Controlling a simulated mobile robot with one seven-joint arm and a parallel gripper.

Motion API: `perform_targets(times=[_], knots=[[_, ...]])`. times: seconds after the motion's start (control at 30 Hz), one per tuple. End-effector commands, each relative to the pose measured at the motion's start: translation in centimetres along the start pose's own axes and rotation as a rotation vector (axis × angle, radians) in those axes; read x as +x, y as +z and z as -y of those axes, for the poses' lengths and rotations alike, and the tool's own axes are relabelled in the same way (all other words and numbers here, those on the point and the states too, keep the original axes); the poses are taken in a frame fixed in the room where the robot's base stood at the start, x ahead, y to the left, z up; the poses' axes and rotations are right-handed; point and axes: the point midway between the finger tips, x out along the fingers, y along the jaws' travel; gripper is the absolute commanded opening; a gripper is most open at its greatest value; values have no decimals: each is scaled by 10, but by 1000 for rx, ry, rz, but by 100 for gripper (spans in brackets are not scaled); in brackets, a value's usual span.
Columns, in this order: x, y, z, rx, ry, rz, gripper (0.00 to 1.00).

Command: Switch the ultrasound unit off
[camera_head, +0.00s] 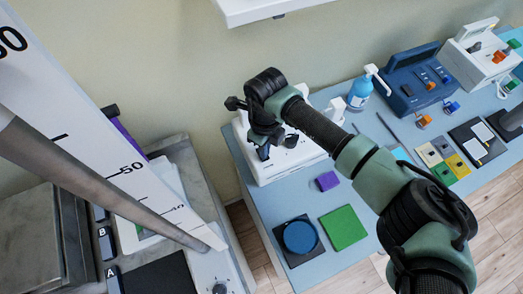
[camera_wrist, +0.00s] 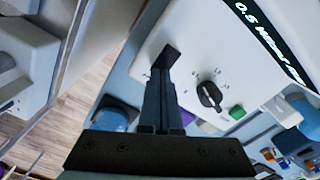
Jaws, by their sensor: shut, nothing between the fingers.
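The white ultrasound unit (camera_head: 296,160) stands at the far left end of the blue table, partly hidden by my arm. In the wrist view its white front panel (camera_wrist: 190,47) carries a dark display with light text (camera_wrist: 268,42), a black rotary knob (camera_wrist: 209,96) with marks around it, and a green button (camera_wrist: 237,112) right of the knob. My gripper (camera_wrist: 166,57) is shut and empty, over the panel up and left of the knob. I cannot tell whether it touches the panel. In the head view my gripper (camera_head: 264,151) is in front of the unit.
The blue table (camera_head: 265,210) also holds a purple block (camera_head: 327,181), a green pad (camera_head: 343,228), a blue disc (camera_head: 299,236), a blue pump bottle (camera_head: 360,94), a dark blue unit (camera_head: 402,100) and a white unit (camera_head: 466,57). A ruled white board (camera_head: 75,125) leans at left.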

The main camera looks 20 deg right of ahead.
Motion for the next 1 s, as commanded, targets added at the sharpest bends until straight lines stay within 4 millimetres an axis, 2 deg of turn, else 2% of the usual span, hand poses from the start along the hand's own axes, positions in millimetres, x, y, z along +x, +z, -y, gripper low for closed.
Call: perform_targets(times=[1.0], knots=[[14,0,0,-1,0,0,0]])
